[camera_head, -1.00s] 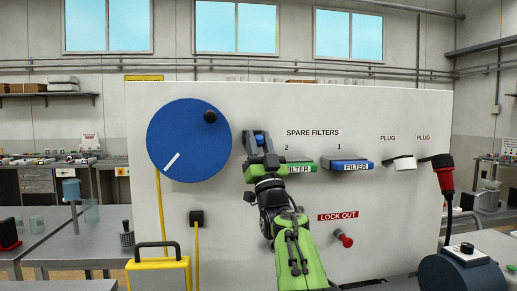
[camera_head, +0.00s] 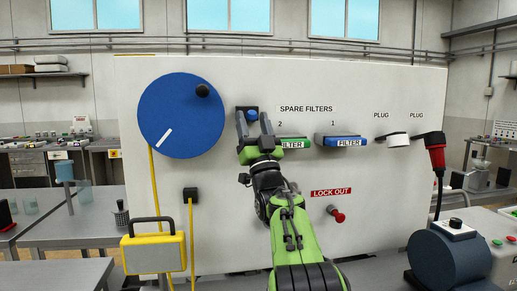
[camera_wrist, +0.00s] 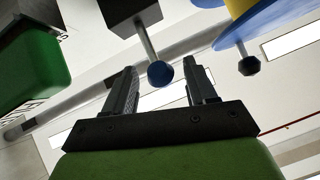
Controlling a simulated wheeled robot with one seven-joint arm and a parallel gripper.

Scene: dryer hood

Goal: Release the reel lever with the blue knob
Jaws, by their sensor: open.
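The reel lever is a thin metal rod (camera_wrist: 146,40) with a blue ball knob (camera_wrist: 160,74) on its end, coming out of a black block (camera_wrist: 130,17). In the head view the blue knob (camera_head: 252,113) shows on the white panel, right of the big blue disc, with the black block behind it. My gripper (camera_head: 254,120) is open in front of the lever. In the wrist view my gripper (camera_wrist: 160,76) has its two dark fingers apart, one on each side of the knob. No finger visibly touches the knob.
The blue disc (camera_head: 180,115) with its black knob (camera_head: 202,90) is close on the left. The green filter (camera_head: 291,143) and blue filter (camera_head: 340,141) are on the right. A red lock-out knob (camera_head: 336,213) sits lower right. A yellow case (camera_head: 153,253) stands lower left.

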